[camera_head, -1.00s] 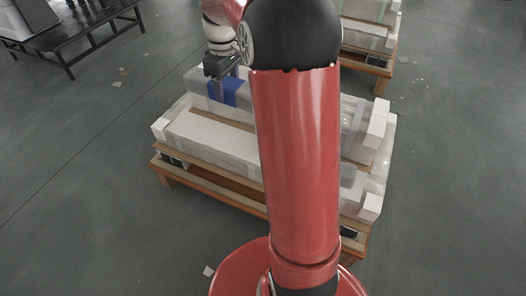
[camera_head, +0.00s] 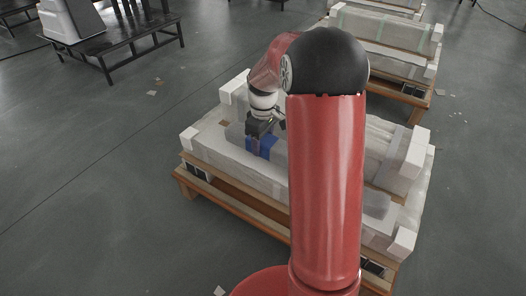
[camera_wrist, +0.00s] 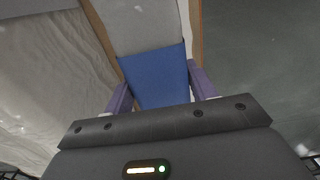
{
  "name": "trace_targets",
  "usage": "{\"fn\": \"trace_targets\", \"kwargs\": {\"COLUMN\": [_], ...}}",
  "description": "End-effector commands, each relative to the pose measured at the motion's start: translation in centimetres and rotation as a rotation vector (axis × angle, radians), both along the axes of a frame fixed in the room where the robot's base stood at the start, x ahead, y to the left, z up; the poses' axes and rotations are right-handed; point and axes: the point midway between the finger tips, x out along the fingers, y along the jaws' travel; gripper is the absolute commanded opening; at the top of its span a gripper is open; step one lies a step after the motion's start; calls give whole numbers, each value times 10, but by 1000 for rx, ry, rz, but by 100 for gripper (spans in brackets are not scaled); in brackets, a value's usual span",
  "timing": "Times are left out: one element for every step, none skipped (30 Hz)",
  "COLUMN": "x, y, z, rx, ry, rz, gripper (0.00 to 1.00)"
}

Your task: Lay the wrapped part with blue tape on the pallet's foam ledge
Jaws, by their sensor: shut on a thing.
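The wrapped part, grey with a blue tape band (camera_head: 262,147), is at the left side of the pallet (camera_head: 232,194) in the head view. In the wrist view the blue band (camera_wrist: 158,75) lies between the purple fingers. My gripper (camera_head: 258,137) points down and is shut on the part at this band. The part lies low along the pale foam ledge (camera_head: 213,146), roughly lined up with it. Whether its underside touches the foam is hidden. My arm hides the part's right end.
White foam blocks (camera_head: 407,156) stand at the pallet's right side. Another wrapped pallet (camera_head: 385,42) is behind it. A black bench (camera_head: 118,42) stands at the back left. Open grey floor lies left of the pallet.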

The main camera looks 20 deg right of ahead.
Motion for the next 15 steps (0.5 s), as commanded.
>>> {"fn": "trace_targets", "kwargs": {"x": [0, 0, 0, 0, 0, 0, 0, 0, 0, 1, 1, 1, 1, 0, 0], "y": [0, 0, 0, 0, 0, 0, 0, 0, 0, 0, 0, 0, 0, 0, 0], "z": [-12, -17, -24, -28, -31, -35, -37, -38, -39, -39, -39, -38, -38, -38, -38], "rx": [0, 0, 0, 1, 0, 1, 1, 0, 0, -1, -1, -1, -1, -1, -1], "ry": [1, 1, 1, 1, 1, 1, -1, -1, -2, -3, -3, -3, -3, -3, -3], "rz": [0, 0, 0, 0, 0, 0, 0, 0, 0, 0, 0, 0, 0, 0, 0], "gripper": [15, 15, 15, 15, 15, 15, 15, 15, 15, 15, 15, 15, 15, 15, 15]}}
